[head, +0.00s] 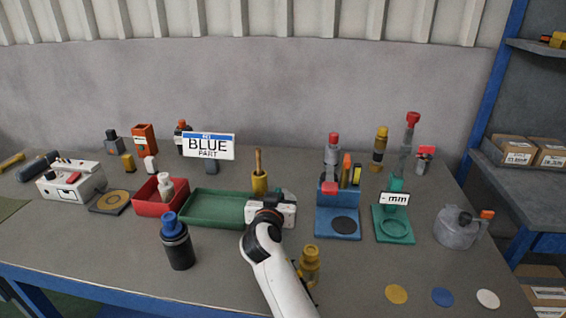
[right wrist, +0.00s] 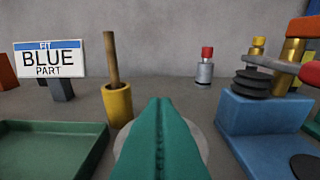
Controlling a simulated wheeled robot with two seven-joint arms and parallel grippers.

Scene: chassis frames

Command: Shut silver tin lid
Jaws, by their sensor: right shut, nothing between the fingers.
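A round light grey disc, which looks like the silver tin's lid, shows partly behind my right gripper in the right wrist view (right wrist: 198,138). A small grey edge of it also shows beyond the gripper in the head view (head: 287,195). I cannot tell its tilt, and the tin's body is hidden. My left gripper is out of view.
The green tray (head: 215,222) lies left of the gripper and a yellow pot with a wooden stick (head: 259,183) behind it. A blue stand (head: 337,223) is close on the right. A grey round vessel (head: 455,230) stands at far right. A brass piece (head: 309,262) is beside my forearm.

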